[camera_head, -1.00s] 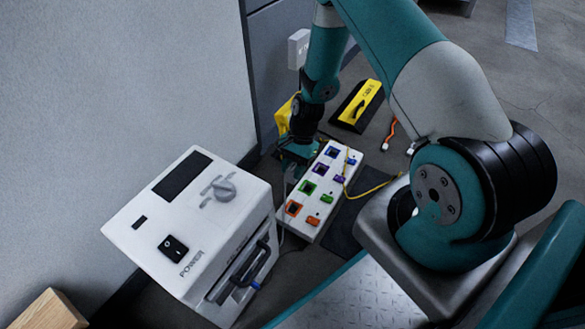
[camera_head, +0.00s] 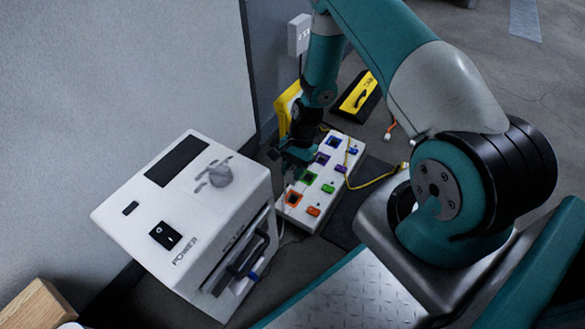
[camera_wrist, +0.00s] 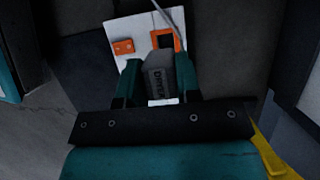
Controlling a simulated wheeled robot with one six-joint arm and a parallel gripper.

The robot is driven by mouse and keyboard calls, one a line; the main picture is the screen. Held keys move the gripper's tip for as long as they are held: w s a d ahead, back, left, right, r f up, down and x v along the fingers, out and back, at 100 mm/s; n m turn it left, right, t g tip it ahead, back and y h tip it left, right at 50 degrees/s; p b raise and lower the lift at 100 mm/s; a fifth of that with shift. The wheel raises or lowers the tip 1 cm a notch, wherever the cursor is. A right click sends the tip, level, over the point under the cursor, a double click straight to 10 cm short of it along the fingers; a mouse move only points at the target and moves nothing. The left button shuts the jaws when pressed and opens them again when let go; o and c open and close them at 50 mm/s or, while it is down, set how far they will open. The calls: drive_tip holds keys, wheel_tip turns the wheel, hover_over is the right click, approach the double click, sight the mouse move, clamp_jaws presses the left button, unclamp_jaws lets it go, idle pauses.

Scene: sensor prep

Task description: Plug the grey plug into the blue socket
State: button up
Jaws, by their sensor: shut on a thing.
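My gripper (camera_wrist: 158,82) is shut on the grey plug (camera_wrist: 157,66), which carries a "DRYER" label in the wrist view. A thin grey cable runs from the plug's area toward the top. In the head view my gripper (camera_head: 291,165) is low beside the left edge of the white power strip (camera_head: 285,213); the plug is too hidden there to make out. The blue socket (camera_head: 334,142) is at the strip's far end, apart from my gripper. It is outside the wrist view, where the orange socket (camera_wrist: 178,43) shows just beyond the plug.
Purple (camera_head: 321,158), green and orange sockets (camera_head: 293,198) line the strip, each with a matching switch. A yellow cable (camera_head: 372,183) crosses its far part. A white power box (camera_head: 190,225) stands nearby at left. A yellow-black case (camera_head: 358,94) lies behind.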

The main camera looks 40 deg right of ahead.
drive_tip(key=shift+f+b, duration=1)
drive_tip(key=shift+f, duration=0.9)
drive_tip(key=shift+d, duration=0.1)
drive_tip(key=w+d+b, duration=0.5)
drive_tip(key=d+b, duration=0.1)
drive_tip(key=d, duration=0.7)
drive_tip(key=w+d+b, duration=0.5)
drive_tip(key=w+d, duration=0.1)
drive_tip(key=d, duration=0.8)
drive_tip(key=shift+w+d+b, duration=0.2)
drive_tip(key=shift+d+b, duration=0.1)
drive_tip(key=shift+b, duration=0.1)
drive_tip(key=shift+r+p, duration=0.1)
drive_tip(key=shift+p, duration=0.3)
drive_tip(key=shift+f+b, duration=1)
drive_tip(key=shift+f, duration=0.45)
drive_tip(key=shift+f, duration=0.35)
